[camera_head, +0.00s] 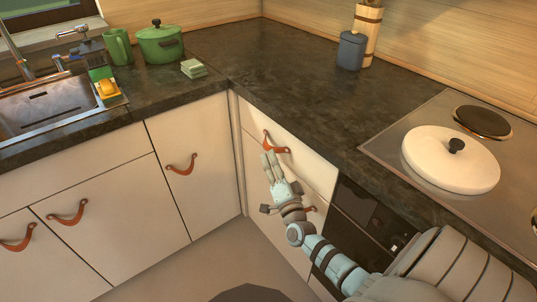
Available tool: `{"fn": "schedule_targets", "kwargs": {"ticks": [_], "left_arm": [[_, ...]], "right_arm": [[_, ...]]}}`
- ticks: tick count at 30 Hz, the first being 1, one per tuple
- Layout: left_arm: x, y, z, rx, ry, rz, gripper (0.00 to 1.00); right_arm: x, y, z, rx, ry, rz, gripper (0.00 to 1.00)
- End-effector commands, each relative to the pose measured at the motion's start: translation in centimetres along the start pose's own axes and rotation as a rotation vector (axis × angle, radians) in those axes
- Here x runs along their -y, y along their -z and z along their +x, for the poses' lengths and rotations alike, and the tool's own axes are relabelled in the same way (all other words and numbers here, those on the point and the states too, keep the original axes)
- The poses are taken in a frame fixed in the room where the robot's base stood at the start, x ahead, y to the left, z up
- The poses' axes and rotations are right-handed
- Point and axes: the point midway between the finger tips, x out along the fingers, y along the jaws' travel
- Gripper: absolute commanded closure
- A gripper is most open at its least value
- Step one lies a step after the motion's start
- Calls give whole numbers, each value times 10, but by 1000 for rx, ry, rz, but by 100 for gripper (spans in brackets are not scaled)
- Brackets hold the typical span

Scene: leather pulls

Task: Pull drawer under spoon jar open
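A tall wooden container with dark bands (369,30), perhaps the spoon jar, stands on the back counter; its top is cut off. A lidded blue-grey jar (351,52) stands beside it. Below the counter is a cream drawer front (305,165) with a brown leather pull (275,143); it looks closed. My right gripper (269,158) is at this pull, its fingers overlapping the pull's left part. Contact and finger gap are unclear. Another leather pull (311,209) shows lower, partly behind my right arm. My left gripper is out of view.
A hob with a white lid (450,158) is at the right, above a black oven front (366,215). Cabinets with leather pulls (182,165) line the left. A sink (45,105), green pot (160,44) and green mug (118,46) are at upper left. The floor (205,265) is clear.

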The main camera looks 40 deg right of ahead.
Motion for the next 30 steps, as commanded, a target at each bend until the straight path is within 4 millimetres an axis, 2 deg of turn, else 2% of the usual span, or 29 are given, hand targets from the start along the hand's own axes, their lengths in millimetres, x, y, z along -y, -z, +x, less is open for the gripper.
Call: {"fn": "schedule_targets", "kwargs": {"ticks": [3,7,16,17,21,23,30], "left_arm": [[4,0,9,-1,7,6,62],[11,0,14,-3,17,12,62],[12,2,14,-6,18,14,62],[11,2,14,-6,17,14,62],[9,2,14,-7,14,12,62],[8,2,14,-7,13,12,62],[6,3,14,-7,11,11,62]], "right_arm": [[-2,-1,25,-1,2,-2,69],[-2,-2,42,0,0,-2,69],[-1,-1,48,2,-1,-3,69],[-1,-1,48,2,-1,-3,70],[-1,-1,48,2,-1,-3,93],[-1,-1,48,2,-1,-3,100],[-1,-1,47,2,-1,-3,100]]}}
